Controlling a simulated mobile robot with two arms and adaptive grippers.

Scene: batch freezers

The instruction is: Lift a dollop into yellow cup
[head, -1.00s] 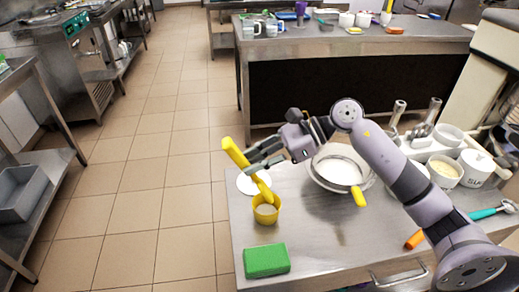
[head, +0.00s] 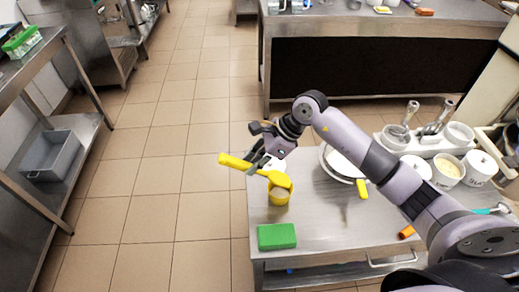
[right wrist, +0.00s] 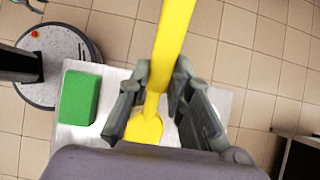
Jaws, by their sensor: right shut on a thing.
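The cup is hidden there. My left gripper is not in view.
White containers (head: 447,170) stand farther right.

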